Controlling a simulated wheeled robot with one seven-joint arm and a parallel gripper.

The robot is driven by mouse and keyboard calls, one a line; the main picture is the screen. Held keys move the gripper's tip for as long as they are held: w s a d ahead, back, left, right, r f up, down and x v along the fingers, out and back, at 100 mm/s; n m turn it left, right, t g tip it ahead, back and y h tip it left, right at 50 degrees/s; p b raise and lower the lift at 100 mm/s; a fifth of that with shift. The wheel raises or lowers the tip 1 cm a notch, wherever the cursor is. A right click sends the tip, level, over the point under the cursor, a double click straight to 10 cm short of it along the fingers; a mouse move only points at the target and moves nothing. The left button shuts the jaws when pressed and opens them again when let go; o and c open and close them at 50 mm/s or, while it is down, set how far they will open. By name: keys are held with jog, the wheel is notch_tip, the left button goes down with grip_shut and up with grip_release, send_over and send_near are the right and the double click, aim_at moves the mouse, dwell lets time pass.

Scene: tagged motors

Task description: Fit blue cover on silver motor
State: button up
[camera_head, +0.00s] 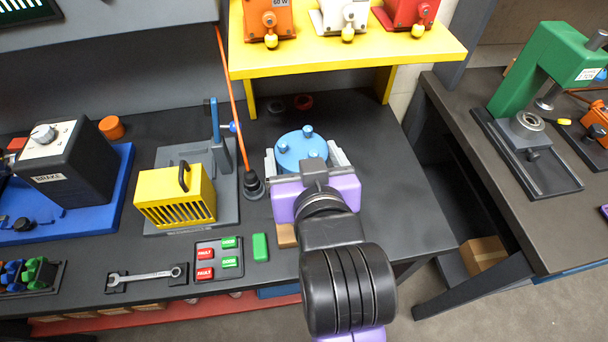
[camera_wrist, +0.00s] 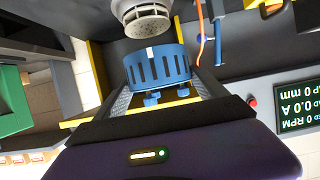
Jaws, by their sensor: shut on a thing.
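The blue cover (camera_head: 302,152) is a round cap with small knobs on top, held over the bench. In the wrist view the blue cover (camera_wrist: 156,68) shows its slotted side wall, between the two grey fingers of my gripper (camera_wrist: 163,92). In the head view my gripper (camera_head: 304,158), with a purple body, is shut on it. The wrist view is upside down. It shows a round, vented silver motor (camera_wrist: 147,20) close to the cover's open edge, with a small gap in the picture. In the head view the motor is hidden behind the cover and gripper.
A yellow shelf (camera_head: 345,55) with several motors stands behind. A yellow slotted box (camera_head: 176,198) with a black handle sits left on a grey fixture. An orange cable (camera_head: 234,100) runs down to a black plug (camera_head: 253,186) close left of my gripper. The bench (camera_head: 400,205) is clear to the right.

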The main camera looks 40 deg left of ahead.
jog(key=shift+f, duration=3.25)
jog(key=shift+f, duration=0.1)
jog(key=shift+f, duration=0.15)
jog(key=o, duration=1.6)
jog(key=shift+r, duration=0.3)
jog(key=b+v, duration=0.1)
jog(key=v, duration=1.1)
jog(key=shift+f, duration=0.15)
jog(key=shift+d, duration=0.1)
